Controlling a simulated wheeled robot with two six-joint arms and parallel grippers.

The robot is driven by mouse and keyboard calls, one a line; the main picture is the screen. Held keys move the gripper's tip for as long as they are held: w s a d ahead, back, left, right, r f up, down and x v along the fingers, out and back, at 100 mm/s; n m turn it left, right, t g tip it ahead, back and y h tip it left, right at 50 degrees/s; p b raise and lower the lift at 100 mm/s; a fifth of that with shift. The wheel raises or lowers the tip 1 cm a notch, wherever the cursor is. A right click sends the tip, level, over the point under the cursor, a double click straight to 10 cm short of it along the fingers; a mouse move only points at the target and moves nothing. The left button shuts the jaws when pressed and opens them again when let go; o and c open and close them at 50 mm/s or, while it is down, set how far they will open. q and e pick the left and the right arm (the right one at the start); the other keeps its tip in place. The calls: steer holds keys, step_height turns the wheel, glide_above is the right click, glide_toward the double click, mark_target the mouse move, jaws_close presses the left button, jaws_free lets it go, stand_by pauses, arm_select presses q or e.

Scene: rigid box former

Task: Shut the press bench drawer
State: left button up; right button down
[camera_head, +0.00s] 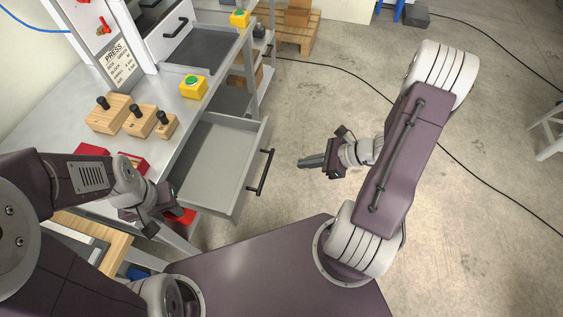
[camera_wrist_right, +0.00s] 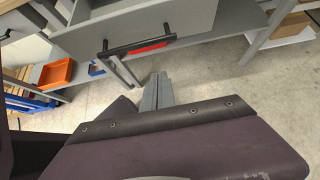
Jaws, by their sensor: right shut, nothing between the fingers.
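The press bench drawer (camera_head: 215,160) is pulled out from under the bench top and looks empty inside. Its grey front carries a black bar handle (camera_head: 261,172), facing right. My right gripper (camera_head: 308,162) is shut and empty. It is to the right of the handle, apart from it, with its fingers pointing toward the drawer. In the right wrist view the handle (camera_wrist_right: 138,45) and drawer front (camera_wrist_right: 190,20) show beyond the shut fingers (camera_wrist_right: 158,88). My left gripper (camera_head: 178,207) is low by the drawer's near side; its fingers are too unclear to read.
The bench top (camera_head: 65,125) holds wooden blocks with black knobs (camera_head: 108,113) and a yellow button box with a green button (camera_head: 193,86). A red item (camera_head: 182,216) shows beside my left gripper.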

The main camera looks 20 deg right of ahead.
arm_select(q)
steer(key=shift+f, duration=0.4)
arm_select(e)
steer(key=w+a+f, duration=0.2)
steer(key=w+a, duration=0.2)
steer(key=a, duration=0.2)
steer(key=shift+w+a, duration=0.15)
steer(key=shift+w, duration=0.05)
